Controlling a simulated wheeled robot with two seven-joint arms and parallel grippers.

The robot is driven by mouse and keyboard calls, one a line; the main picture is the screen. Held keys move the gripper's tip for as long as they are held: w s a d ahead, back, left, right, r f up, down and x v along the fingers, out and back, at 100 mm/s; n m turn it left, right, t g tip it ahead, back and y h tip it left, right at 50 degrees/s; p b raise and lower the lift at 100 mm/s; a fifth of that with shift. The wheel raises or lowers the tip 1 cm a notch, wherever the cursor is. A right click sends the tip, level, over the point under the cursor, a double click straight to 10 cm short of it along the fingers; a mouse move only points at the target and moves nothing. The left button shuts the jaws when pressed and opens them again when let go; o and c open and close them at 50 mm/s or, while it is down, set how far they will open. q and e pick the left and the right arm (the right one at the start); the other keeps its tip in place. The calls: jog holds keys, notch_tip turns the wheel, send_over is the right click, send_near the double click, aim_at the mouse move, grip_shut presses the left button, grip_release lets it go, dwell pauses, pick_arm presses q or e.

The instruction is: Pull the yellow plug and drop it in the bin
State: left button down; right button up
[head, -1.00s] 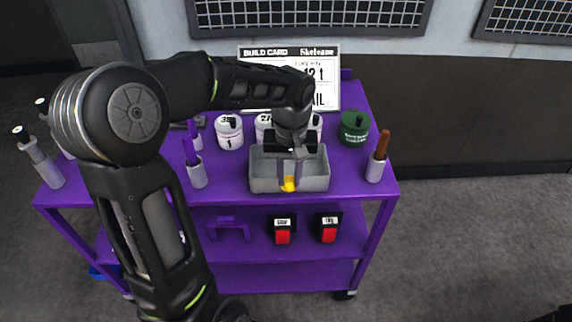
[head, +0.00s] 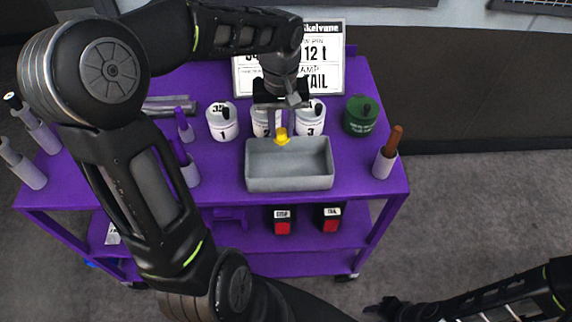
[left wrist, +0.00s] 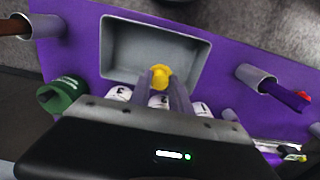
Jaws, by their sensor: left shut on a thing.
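The yellow plug (head: 281,136) is held between the fingertips of my left gripper (head: 283,130), which is shut on it. In the head view the plug shows at the back rim of the grey bin (head: 325,183), in front of the casting marked 2 (head: 262,122). In the left wrist view the plug (left wrist: 160,76) overlaps the near part of the bin (left wrist: 190,39). Its height over the bin is hard to tell. The bin looks empty. My right gripper (head: 385,308) is at the lower right, away from the cart; its jaws are not clear.
White castings marked 1 (head: 222,121) and 3 (head: 310,117) and a green one (head: 361,115) stand behind the bin on the purple cart (head: 225,180). A holder with a brown handle (head: 387,155) is at right. Holders with purple handles (head: 187,165) are at left. A build card (head: 325,70) stands behind.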

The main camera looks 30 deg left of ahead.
aim_at(282, 143)
pick_arm(q)
jog(key=shift+w+a+f+b, duration=0.1)
jog(key=shift+f+b, duration=0.2)
jog(key=shift+f, duration=0.25)
jog(key=shift+f+b, duration=1.8)
jog(key=shift+f, duration=0.75)
jog(key=c, duration=1.1)
grip_release()
jog(key=shift+r, duration=0.15)
notch_tip(282, 143, up, 8)
jog(key=shift+f+b, duration=0.2)
jog(key=shift+b, duration=0.3)
